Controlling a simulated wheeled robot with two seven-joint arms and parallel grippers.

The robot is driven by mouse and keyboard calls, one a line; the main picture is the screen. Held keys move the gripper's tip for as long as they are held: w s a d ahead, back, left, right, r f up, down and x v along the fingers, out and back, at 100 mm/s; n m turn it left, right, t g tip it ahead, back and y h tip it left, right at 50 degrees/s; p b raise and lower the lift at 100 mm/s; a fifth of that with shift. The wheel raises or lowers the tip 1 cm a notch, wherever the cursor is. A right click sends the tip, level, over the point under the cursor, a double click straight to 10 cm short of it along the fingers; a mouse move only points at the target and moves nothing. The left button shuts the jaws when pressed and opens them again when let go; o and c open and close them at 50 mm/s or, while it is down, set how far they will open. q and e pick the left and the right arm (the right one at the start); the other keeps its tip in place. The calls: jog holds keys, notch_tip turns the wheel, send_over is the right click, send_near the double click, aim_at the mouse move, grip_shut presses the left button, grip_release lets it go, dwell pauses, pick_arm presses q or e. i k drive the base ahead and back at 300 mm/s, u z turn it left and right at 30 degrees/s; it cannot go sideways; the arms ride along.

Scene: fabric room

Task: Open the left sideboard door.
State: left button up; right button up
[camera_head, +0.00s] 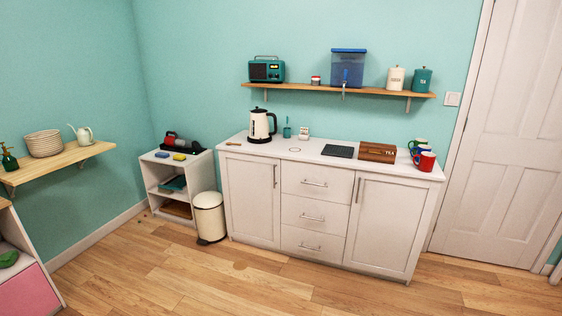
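The white sideboard (313,169) stands against the teal wall in the middle of the view. Its left door (248,198) is shut, with a thin vertical metal handle (275,176) near the door's right edge. Three drawers with horizontal handles sit in the middle. The right door (382,222) is also shut, with its handle near its left edge. Neither of my grippers shows in the head view.
A cream pedal bin (209,217) stands just left of the sideboard, close to the left door, beside a small white shelf unit (203,174). A kettle (261,126), tea box (377,152) and several mugs stand on top. Wooden floor (240,275) in front is clear.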

aim_at(251, 184)
jog(key=z, duration=0.4)
jog(key=i, duration=2.8)
jog(key=z, duration=0.35)
